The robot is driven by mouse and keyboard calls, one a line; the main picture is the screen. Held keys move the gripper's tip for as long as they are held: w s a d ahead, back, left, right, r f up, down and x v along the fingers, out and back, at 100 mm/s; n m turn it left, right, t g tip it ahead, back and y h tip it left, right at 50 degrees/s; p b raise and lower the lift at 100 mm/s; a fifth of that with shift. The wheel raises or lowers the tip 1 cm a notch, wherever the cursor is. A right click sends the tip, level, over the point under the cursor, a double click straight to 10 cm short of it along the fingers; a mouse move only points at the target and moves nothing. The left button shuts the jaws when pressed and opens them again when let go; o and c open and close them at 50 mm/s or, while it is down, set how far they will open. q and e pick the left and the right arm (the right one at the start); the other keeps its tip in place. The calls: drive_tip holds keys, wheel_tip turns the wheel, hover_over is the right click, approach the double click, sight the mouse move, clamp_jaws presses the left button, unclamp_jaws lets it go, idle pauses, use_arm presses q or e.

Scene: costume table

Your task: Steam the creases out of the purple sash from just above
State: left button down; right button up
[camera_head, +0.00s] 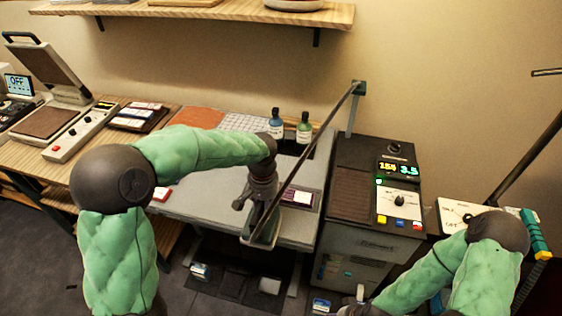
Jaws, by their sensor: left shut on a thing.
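My left gripper (262,208) points down over the front of the pale grey table (208,215). It is shut on a dark tool with a pale edge (258,240), which looks like the steamer head; the gripper covers much of it. A dark hose or rod (318,140) runs from this tool up to a post. A small dark purple item with a pale label (303,197) lies on the table just right of the gripper.
A steam unit (352,190) with a lit display stands right of the table. Two bottles (304,128) stand at the table's back. A heat press (50,75) is at left. A shelf (215,10) hangs above. A pole (525,160) rises at right.

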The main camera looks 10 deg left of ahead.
use_arm(q)
drive_tip(key=w+a+r, duration=0.1)
drive_tip(key=w+r, duration=0.2)
drive_tip(key=w, duration=0.4)
drive_tip(key=w+r, duration=0.3)
drive_tip(key=w, duration=0.4)
drive_tip(key=shift+w+f, duration=0.2)
drive_tip(key=shift+f, duration=2.3)
use_arm(e)
clamp_jaws()
